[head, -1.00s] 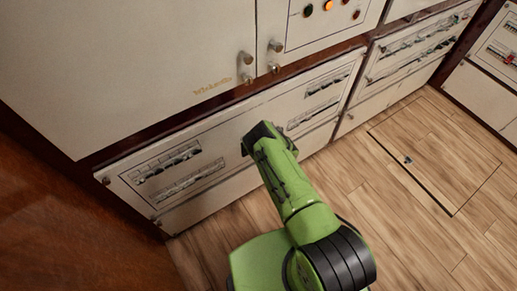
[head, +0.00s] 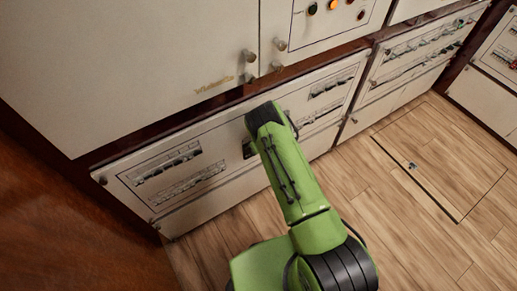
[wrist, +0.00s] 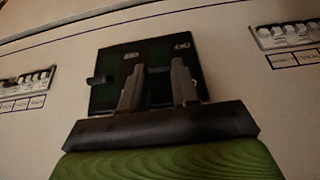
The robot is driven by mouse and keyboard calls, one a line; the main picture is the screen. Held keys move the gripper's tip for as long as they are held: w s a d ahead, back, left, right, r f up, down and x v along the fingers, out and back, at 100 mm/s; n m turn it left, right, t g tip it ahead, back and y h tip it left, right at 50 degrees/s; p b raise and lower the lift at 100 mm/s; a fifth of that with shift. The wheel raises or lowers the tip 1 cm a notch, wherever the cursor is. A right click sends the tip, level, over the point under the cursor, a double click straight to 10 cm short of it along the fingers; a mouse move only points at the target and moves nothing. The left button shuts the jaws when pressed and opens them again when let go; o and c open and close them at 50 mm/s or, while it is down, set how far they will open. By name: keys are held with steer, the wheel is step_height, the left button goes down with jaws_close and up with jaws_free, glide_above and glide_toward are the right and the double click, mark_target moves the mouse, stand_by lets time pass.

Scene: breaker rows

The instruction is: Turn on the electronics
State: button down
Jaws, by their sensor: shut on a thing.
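A black square switch panel (wrist: 112,72) is set in the cream cabinet front, with two small pale labels near its top and a small dark lever (wrist: 97,80) at its left. My gripper (wrist: 157,78) is in front of it, with two grey fingers pointing at the panel. The fingers are shut on a dark switch handle (wrist: 159,84) in the shadow between them; its exact shape is hard to make out. In the head view my green arm hides most of the black panel (head: 248,149) and the fingertips.
Rows of breakers (head: 166,160) lie left of the black panel and more breakers (head: 332,84) lie right of it. Cabinet doors with round knobs (head: 250,56) and indicator lamps (head: 332,5) are above. The wooden floor (head: 380,200) at right is clear, with a hatch outline.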

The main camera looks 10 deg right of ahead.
steer(key=c, duration=0.8)
jaws_free()
steer(key=shift+c, duration=0.2)
steer(key=p+v, duration=0.4)
steer(key=v, duration=1.1)
steer(key=shift+r, duration=0.35)
steer(key=shift+s, duration=0.1)
